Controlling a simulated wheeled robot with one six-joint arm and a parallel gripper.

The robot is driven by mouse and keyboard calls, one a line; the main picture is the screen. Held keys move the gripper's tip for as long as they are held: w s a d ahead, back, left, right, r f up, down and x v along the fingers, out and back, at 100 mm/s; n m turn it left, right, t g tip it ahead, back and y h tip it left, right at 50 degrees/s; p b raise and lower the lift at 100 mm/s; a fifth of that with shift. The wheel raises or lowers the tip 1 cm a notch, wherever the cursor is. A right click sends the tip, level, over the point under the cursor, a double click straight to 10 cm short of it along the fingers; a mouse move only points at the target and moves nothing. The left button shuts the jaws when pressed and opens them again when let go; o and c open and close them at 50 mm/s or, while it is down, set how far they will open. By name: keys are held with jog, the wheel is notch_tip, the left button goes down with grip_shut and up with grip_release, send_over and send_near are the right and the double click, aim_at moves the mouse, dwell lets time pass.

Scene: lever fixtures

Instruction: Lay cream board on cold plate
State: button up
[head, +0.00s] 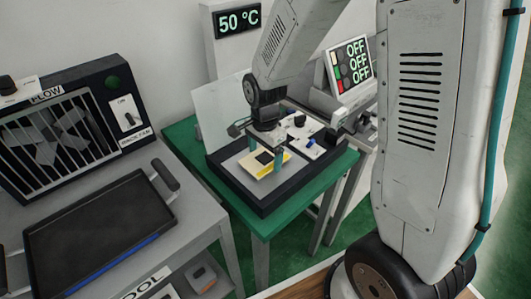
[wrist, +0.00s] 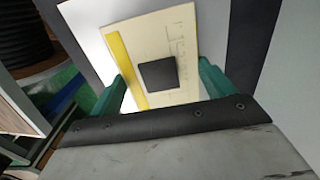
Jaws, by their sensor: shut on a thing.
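The cream board (head: 256,166), with a yellow strip along one edge and a black square in its middle, is at the light grey plate (head: 238,167) of the dark-framed unit on the green table. My gripper (head: 266,158) has one teal finger at each side of the board and is shut on it. The wrist view shows the board (wrist: 150,40) between the fingers (wrist: 168,88). I cannot tell whether it touches the plate. A black tray-like plate with a blue front stripe and handles (head: 100,226), probably the cold plate, lies empty on the grey bench at left.
A fan unit (head: 62,132) with a grille and switch stands behind the black plate. A "50 °C" display (head: 238,21) and a panel reading OFF (head: 357,60) stand behind the green table. A clear upright sheet (head: 220,105) stands at that unit's left rear. A gap separates bench and table.

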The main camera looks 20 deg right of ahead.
aim_at(265, 157)
jog(key=o, duration=0.9)
jog(key=shift+f, duration=0.15)
jog(key=shift+o, duration=0.2)
notch_tip(265, 157, up, 11)
jog(key=s+d+r+n, duration=0.1)
jog(key=s+r+n, duration=0.2)
jog(key=s, duration=0.4)
jog(key=s+d+r+n, duration=0.1)
jog(key=s+r+n, duration=0.3)
jog(key=s+n, duration=0.2)
jog(key=s+d+r+n+t, duration=0.1)
jog(key=s+r+n, duration=0.2)
jog(key=s, duration=0.6)
jog(key=shift+s+r+n, duration=0.25)
jog(key=shift+s+n, duration=0.15)
jog(key=shift+n, duration=0.8)
